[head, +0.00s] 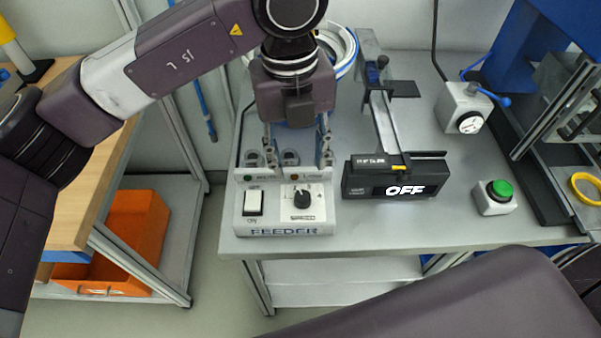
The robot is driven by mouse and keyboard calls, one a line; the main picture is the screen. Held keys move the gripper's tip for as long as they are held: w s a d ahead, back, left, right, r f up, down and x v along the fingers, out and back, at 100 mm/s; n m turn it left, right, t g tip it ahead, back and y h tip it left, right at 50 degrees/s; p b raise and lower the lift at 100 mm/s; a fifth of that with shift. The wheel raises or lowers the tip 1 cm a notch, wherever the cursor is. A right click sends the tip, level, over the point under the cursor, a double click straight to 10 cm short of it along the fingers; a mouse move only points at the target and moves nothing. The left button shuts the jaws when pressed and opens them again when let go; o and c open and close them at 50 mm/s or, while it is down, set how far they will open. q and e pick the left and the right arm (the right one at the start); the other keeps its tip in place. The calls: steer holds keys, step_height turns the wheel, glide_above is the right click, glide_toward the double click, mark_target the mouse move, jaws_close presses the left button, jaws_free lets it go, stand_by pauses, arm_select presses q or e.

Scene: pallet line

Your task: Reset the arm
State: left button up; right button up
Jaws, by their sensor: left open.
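My left arm comes in from the left and reaches over the grey table. My left gripper (297,158) points down above the back of the feeder box. Its two fingers are apart, with nothing visible held between them. The feeder box (285,222) is light grey, with a white rocker switch (254,203), a black knob (301,198) and the word FEEDER on its front. The gripper hides part of what stands behind the box. My right gripper is not in view; a dark link of mine crosses the lower right.
A black display unit (396,178) reading OFF stands right of the feeder. Farther right are a green button box (494,197) and a grey box with a blue lever (465,107). An orange bin (125,243) sits low at left. The table's front strip is clear.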

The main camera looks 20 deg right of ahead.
arm_select(q)
steer(key=shift+r, duration=0.8)
